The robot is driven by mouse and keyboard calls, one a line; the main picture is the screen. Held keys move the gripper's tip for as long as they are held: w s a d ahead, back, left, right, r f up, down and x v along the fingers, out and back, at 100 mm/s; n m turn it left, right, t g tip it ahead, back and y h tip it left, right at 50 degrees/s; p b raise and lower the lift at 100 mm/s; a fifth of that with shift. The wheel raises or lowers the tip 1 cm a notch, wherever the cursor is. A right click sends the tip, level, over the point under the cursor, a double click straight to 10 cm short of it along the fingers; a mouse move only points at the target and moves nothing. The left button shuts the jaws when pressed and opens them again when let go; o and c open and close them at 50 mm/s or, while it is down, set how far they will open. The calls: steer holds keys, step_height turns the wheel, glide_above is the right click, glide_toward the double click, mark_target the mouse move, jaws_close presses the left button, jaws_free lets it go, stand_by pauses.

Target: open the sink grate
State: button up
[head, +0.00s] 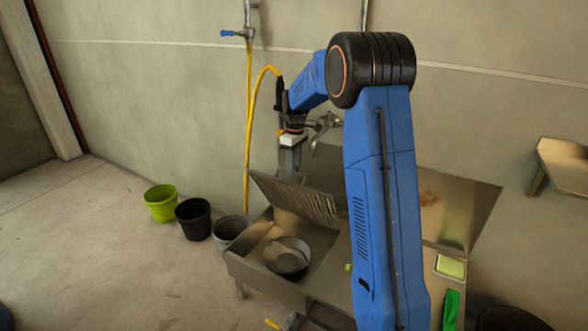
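The sink grate (297,201) is a slatted metal panel. It stands tilted up at a steep angle over the metal sink (252,262), so the basin in front of it is uncovered. A round metal pan or bowl (287,262) lies in the basin. My gripper (291,168) points down at the grate's upper edge, near its middle. Its fingertips are small here and seem partly hidden by the grate. I cannot tell whether they touch or hold it, or whether they are open.
A faucet (325,125) is on the wall behind my gripper. A yellow hose (248,130) hangs left of the sink. Green (160,203), black (193,218) and grey (231,231) buckets stand on the floor at left. A sponge (450,267) and a green brush (451,308) lie at right.

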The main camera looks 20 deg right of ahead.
steer(key=shift+r, duration=0.1)
step_height(320, 180, up, 17)
steer(key=shift+w+d, duration=0.35)
steer(key=shift+d, duration=0.05)
steer(key=shift+r, duration=0.15)
stand_by(0.5)
